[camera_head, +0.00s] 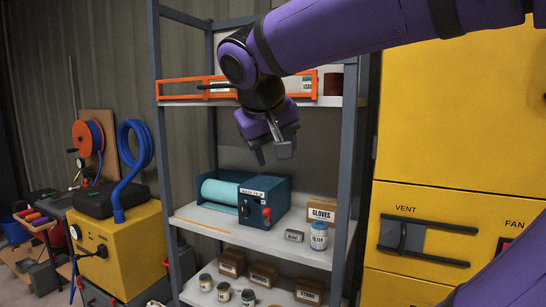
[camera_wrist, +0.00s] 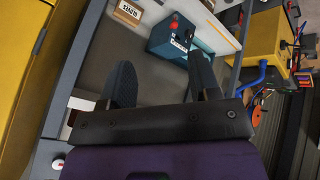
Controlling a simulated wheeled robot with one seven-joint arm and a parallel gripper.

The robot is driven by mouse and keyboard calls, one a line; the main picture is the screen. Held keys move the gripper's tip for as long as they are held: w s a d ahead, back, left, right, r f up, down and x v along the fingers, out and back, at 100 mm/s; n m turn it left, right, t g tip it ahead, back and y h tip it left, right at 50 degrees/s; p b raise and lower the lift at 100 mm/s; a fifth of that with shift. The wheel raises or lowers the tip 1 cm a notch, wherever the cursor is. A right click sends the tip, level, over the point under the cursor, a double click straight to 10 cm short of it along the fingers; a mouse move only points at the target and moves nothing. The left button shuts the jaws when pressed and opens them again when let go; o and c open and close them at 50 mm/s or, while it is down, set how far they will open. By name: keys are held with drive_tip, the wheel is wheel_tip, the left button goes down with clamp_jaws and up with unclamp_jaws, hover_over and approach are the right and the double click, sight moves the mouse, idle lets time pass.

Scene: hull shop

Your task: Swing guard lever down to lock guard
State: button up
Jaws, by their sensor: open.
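The orange guard (camera_head: 182,88) is a rail frame along the front of the upper shelf. A thin dark bar that looks like its lever (camera_head: 215,86) lies about level across the guard, just left of my arm. My arm hides the middle of the guard, and I cannot tell where the lever pivots. My gripper (camera_head: 273,153) hangs below the upper shelf, pointing down, apart from the guard and lever. Its jaws are open and empty, as the wrist view also shows (camera_wrist: 162,76). I cannot make out the guard or lever in the wrist view.
Below my gripper, a teal box (camera_head: 265,203) with a red knob and a roll stands on the middle shelf beside a gloves carton (camera_head: 321,211) and a jar (camera_head: 319,236). A grey post (camera_head: 346,150) and yellow cabinet (camera_head: 460,110) stand to the right.

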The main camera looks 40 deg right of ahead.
drive_tip(key=shift+s+a+f+n+y, duration=0.15)
drive_tip(key=shift+s+a+f+y, duration=0.1)
drive_tip(key=shift+f, duration=0.15)
drive_tip(key=shift+s+a+f+n+y, duration=0.15)
drive_tip(key=shift+s+a+f, duration=0.05)
drive_tip(key=shift+f, duration=0.15)
